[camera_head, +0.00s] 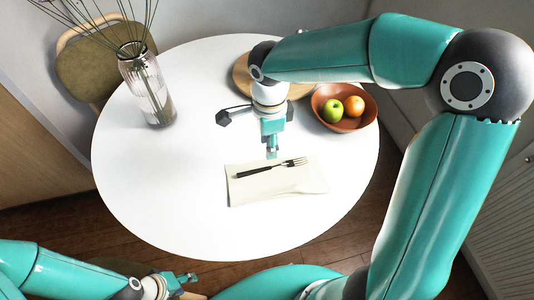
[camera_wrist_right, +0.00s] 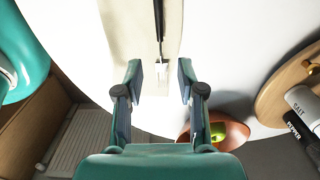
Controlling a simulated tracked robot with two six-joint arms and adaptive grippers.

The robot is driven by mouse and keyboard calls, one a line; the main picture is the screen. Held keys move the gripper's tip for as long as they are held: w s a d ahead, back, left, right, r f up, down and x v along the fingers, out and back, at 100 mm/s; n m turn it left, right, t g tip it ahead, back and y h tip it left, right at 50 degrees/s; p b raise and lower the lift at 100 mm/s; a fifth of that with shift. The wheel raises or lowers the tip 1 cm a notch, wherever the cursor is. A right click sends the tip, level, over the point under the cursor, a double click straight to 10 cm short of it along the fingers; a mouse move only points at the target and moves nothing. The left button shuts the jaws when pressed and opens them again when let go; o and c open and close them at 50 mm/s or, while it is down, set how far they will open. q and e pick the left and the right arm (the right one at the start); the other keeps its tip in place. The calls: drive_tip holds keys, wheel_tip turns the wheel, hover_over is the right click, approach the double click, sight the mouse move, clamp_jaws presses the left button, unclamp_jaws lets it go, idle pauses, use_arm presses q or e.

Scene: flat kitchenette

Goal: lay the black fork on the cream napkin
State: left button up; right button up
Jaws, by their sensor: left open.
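The black fork (camera_head: 268,168) lies on the cream napkin (camera_head: 285,184), with its handle to the left and its pale tines to the right. In the right wrist view the fork (camera_wrist_right: 159,22) runs down from the top edge, over the napkin (camera_wrist_right: 125,35), with its tines near the space between the fingertips. My right gripper (camera_head: 272,152) is above the table by the napkin's far edge. In its wrist view the right gripper (camera_wrist_right: 160,75) has its fingers spread, with nothing clamped between them. My left gripper (camera_head: 184,279) is open, low at the front, off the table.
The round white table (camera_head: 150,205) has free room left of the napkin. A brown bowl (camera_head: 332,120) with a green apple (camera_head: 332,110) and an orange (camera_head: 354,105) stands at the back right. A glass vase (camera_head: 146,90) stands at the back left. Shakers (camera_wrist_right: 302,104) stand on a wooden board (camera_wrist_right: 285,85).

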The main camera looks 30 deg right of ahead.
drive_tip(key=shift+r, duration=1.5)
